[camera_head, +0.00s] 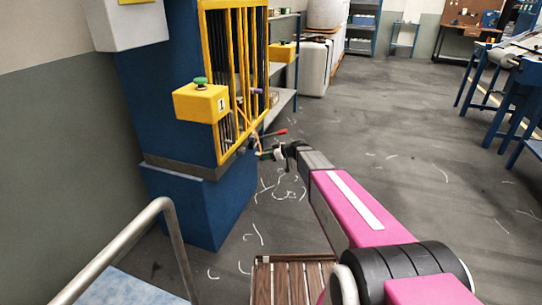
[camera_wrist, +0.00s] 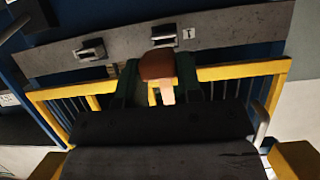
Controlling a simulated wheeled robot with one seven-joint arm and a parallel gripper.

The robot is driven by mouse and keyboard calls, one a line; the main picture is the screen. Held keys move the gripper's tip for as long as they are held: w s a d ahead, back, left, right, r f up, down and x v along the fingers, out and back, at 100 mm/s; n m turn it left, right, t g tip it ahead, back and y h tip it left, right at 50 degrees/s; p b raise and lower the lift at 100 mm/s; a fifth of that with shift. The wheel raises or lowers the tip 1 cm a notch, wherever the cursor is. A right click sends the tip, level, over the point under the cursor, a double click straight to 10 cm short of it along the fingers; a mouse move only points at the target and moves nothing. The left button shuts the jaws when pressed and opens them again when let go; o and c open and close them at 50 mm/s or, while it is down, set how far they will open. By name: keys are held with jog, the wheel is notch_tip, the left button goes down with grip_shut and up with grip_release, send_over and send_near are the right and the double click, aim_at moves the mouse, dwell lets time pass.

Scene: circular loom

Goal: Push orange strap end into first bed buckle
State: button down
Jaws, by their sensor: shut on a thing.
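The grey bed plate (camera_wrist: 235,32) crosses the top of the wrist view. The first bed buckle (camera_wrist: 165,36), a small metal bracket, sits on it beside a label marked 1. My gripper (camera_wrist: 157,72) is shut on the strap end (camera_wrist: 158,64), a brown-orange block with a paler orange strip (camera_wrist: 167,93) below it. The strap end appears just below the first buckle in the picture; I cannot tell the gap or whether they touch. In the head view my gripper (camera_head: 270,153) is small, at the lower right corner of the loom's yellow frame.
A second buckle (camera_wrist: 90,50) sits left of the first. The yellow barred guard (camera_head: 232,70) and a yellow box with a green button (camera_head: 201,103) are close to my arm. A red-tipped lever (camera_head: 276,133) shows near my gripper. Open floor (camera_head: 400,150) lies to the right.

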jog(key=shift+w+a, duration=0.35)
jog(key=shift+a, duration=0.6)
jog(key=shift+w+a, duration=0.3)
jog(key=shift+a, duration=0.6)
jog(key=shift+w+a, duration=0.25)
jog(key=shift+a, duration=0.45)
jog(key=shift+w+a, duration=0.3)
jog(key=shift+a, duration=0.45)
jog(key=shift+w+a, duration=0.25)
jog(key=shift+a, duration=0.45)
jog(key=c, duration=0.7)
grip_release()
jog(key=shift+d, duration=0.1)
jog(key=v, duration=1)
jog(key=shift+d, duration=0.25)
jog(key=shift+s+r, duration=0.1)
